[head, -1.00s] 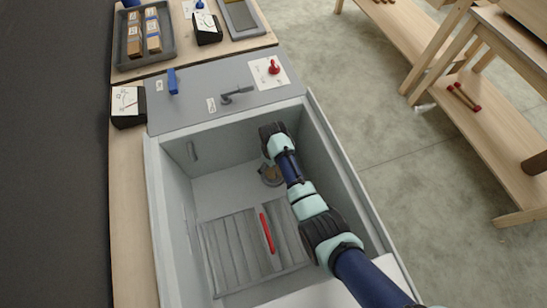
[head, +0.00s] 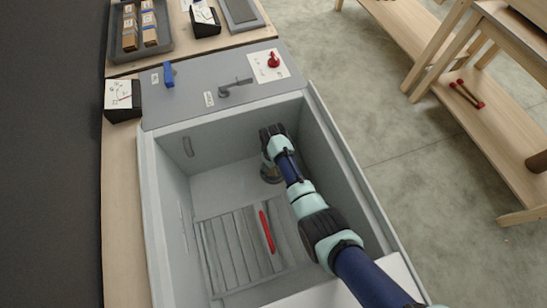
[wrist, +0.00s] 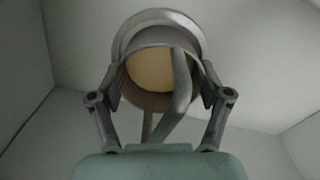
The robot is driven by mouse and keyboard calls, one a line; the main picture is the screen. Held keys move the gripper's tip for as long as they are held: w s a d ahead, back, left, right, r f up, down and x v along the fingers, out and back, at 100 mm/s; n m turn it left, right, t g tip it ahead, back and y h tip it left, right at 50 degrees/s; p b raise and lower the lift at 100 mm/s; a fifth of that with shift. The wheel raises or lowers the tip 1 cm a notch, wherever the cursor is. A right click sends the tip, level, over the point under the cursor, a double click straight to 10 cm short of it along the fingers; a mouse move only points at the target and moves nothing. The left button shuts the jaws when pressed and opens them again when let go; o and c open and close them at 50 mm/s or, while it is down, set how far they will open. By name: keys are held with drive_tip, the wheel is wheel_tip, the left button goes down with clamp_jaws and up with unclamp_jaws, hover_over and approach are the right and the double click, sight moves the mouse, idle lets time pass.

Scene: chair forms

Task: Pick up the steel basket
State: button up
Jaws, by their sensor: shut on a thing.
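The steel basket (head: 271,177) is at the far right of the deep grey sink, mostly hidden under my gripper (head: 270,163) in the head view. In the wrist view, the basket (wrist: 160,25) is a round grey metal cup with a wider rim, a beige inside and a bent metal bar across it. The fingers of my gripper (wrist: 160,88) are on its left and right sides, shut on it. The head view does not show clearly whether it touches the sink floor.
Sink walls (head: 330,160) stand close around my arm. A slatted grey rack (head: 232,250) with a red stick (head: 267,231) lies on the sink floor nearer the camera. A grey tap (head: 235,87), blue lever (head: 168,75) and red knob (head: 273,60) stand on the back ledge.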

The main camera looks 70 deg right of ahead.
wheel_tip(320, 180, up, 20)
drive_tip(key=p, duration=0.9)
